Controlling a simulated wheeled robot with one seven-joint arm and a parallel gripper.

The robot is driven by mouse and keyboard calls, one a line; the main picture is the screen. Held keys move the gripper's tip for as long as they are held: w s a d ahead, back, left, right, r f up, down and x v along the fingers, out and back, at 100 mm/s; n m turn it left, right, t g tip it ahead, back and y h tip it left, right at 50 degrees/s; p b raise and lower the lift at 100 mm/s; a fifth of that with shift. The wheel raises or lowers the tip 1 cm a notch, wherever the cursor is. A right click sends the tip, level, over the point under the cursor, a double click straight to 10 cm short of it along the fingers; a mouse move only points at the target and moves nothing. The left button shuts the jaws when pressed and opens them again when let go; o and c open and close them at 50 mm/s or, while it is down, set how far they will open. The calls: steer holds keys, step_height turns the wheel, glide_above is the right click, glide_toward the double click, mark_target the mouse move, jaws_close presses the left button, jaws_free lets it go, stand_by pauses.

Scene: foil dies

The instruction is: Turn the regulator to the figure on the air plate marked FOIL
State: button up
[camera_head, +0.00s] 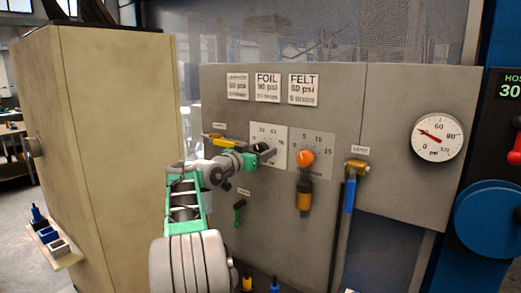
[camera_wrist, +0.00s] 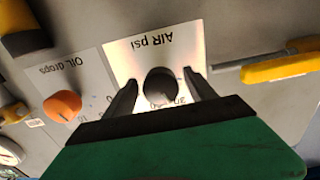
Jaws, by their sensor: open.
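The regulator is a dark round knob (camera_wrist: 160,84) on a white dial plate marked AIR psi (camera_wrist: 150,55) in the wrist view. My gripper (camera_wrist: 160,77) is open, with one finger on each side of the knob; I cannot tell whether they touch it. In the head view my gripper (camera_head: 252,157) reaches the air dial plate (camera_head: 267,132) and partly hides it and the knob. The plate marked FOIL (camera_head: 268,87) hangs above, in the middle of three; its figure looks like 90 psi, slightly blurred. The round psi gauge (camera_head: 437,136) has its red needle pointing upper left.
An orange oil knob (camera_head: 305,158) sits just right of the air dial. A yellow-handled valve (camera_head: 222,141) is at its left, a green lever (camera_head: 239,212) below. A vent valve with a blue handle (camera_head: 349,195) hangs farther right. A beige cabinet (camera_head: 105,140) stands left.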

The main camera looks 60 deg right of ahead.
steer(key=shift+c, duration=0.5)
steer(key=c, duration=1.3)
